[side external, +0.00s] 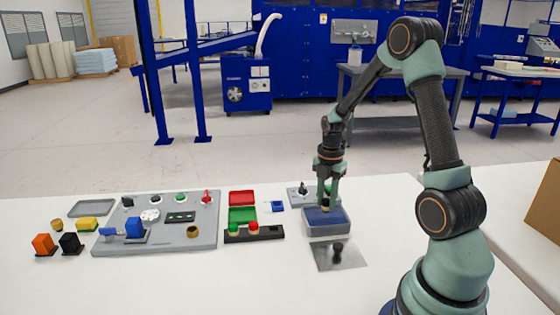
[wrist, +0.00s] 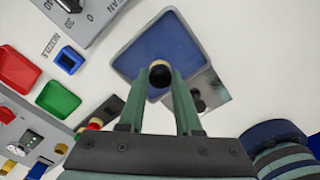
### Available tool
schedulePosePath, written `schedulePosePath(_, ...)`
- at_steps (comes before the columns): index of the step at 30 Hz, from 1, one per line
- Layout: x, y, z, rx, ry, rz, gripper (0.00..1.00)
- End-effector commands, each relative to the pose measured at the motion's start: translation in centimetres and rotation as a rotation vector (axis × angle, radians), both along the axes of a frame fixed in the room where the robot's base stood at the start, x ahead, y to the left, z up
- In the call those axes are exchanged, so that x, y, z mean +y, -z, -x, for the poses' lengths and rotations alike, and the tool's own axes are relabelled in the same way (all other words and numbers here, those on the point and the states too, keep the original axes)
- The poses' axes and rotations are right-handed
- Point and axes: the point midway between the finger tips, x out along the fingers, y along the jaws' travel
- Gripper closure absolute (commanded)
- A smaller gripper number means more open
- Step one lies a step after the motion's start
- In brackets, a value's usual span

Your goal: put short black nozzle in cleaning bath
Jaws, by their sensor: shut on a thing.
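My gripper (wrist: 160,78) is shut on a small nozzle (wrist: 160,75), black with a tan or brass-coloured part, between its fingertips. The cleaning bath (side external: 328,231) is a grey tray with a blue inside; it also shows in the wrist view (wrist: 185,42). In the side view my gripper (side external: 328,204) points down over the bath, and the held nozzle is mostly hidden by the fingers. I cannot tell whether the nozzle touches the blue inside. Another dark piece (side external: 337,250) stands on a shiny metal plate (side external: 352,262) in front of the bath.
A grey dial box (side external: 300,195) stands just behind the bath. A large grey board (side external: 180,238) is farther left.

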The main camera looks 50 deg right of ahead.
Motion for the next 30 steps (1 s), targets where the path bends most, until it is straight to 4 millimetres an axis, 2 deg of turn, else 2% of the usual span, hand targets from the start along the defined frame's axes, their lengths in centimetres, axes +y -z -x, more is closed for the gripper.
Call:
schedulePosePath(6, 0.1, 2.9, 0.1, 0.003, 0.0, -0.002, 1.0)
schedulePosePath(9, 0.0, 3.6, 0.1, 0.002, 0.0, -0.001, 1.0)
schedulePosePath(21, 0.0, 4.0, 0.0, 0.0, 0.0, 0.0, 1.0)
schedulePosePath(22, 0.0, 4.0, 0.0, 0.0, 0.0, 0.0, 0.6)
schedulePosePath(24, 0.0, 4.0, 0.0, 0.0, 0.0, 0.0, 0.37)
schedulePosePath(30, 0.0, 4.0, 0.0, 0.0, 0.0, 0.0, 0.37)
